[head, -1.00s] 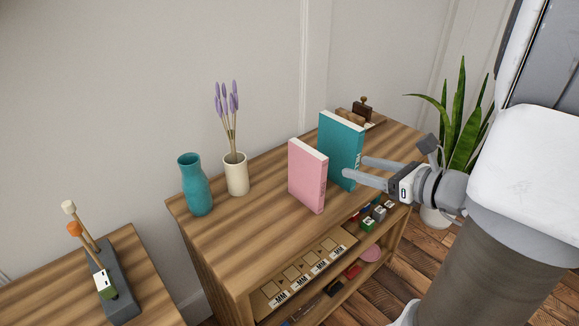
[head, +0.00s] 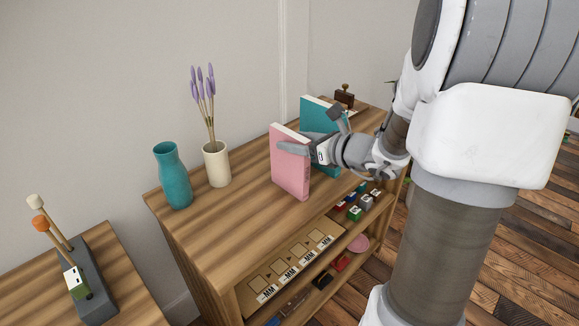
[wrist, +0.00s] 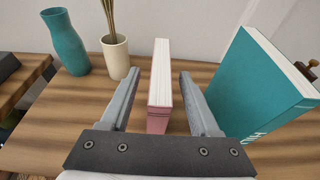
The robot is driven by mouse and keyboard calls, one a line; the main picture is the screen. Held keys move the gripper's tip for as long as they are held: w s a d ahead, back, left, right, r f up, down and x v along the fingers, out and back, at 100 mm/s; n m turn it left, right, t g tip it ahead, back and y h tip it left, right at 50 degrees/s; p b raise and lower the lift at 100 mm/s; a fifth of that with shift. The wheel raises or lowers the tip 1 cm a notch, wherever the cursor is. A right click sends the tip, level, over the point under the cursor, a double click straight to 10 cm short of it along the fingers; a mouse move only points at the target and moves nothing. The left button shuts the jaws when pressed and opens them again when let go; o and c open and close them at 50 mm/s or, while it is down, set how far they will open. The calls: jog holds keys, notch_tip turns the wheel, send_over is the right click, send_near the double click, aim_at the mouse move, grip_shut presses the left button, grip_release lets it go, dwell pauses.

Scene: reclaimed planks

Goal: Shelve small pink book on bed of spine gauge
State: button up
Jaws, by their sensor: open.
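The small pink book (head: 290,176) stands upright on the top of the wooden shelf unit. My gripper (head: 297,142) is open around the book, one finger on each side. In the wrist view the pink book (wrist: 159,122) stands between the open fingers (wrist: 159,76), with a visible gap on each side. A larger teal book (head: 318,112) stands just behind and to the right, partly hidden by my gripper. A wooden piece with a brown block (head: 344,99) sits at the far back corner; I cannot tell whether it is the spine gauge.
A teal vase (head: 173,178) and a cream vase with lavender (head: 216,166) stand left of the books. The shelf below holds label cards (head: 290,272) and small coloured blocks (head: 354,212). A lower table at left holds a grey stand (head: 88,282) with mallets. The front left shelf top is clear.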

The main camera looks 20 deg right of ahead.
jog(key=shift+x, duration=1.2)
grip_shut()
dwell(0.4)
